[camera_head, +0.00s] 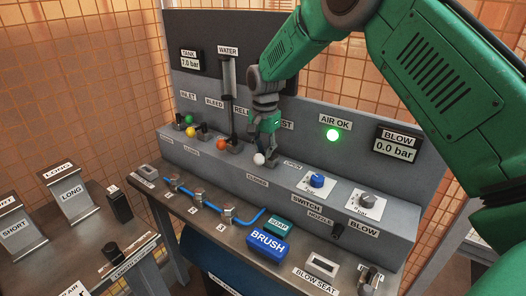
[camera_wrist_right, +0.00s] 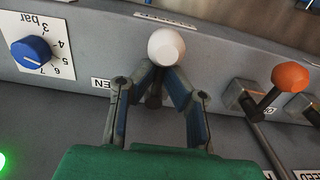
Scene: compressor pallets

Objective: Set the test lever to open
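The test lever has a white ball knob (camera_head: 259,158) and stands on the console front under the partly hidden TEST sign. In the head view the knob is just above a CLOSED label (camera_head: 257,183), with an OPEN label (camera_head: 292,163) to its right. My right gripper (camera_head: 268,153) is at the lever from above. In the right wrist view its fingers (camera_wrist_right: 162,76) converge just below the white knob (camera_wrist_right: 166,46), closed around the lever's stem. The lever's base is largely hidden by the fingers. My left gripper is not in view.
Levers with orange (camera_head: 221,145), yellow (camera_head: 191,132) and green (camera_head: 189,119) knobs stand left of the test lever. A blue dial (camera_head: 317,180) and a grey dial (camera_head: 366,201) are to its right. The AIR OK lamp (camera_head: 333,135) is green. The BLOW gauge (camera_head: 397,146) reads 0.0 bar.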

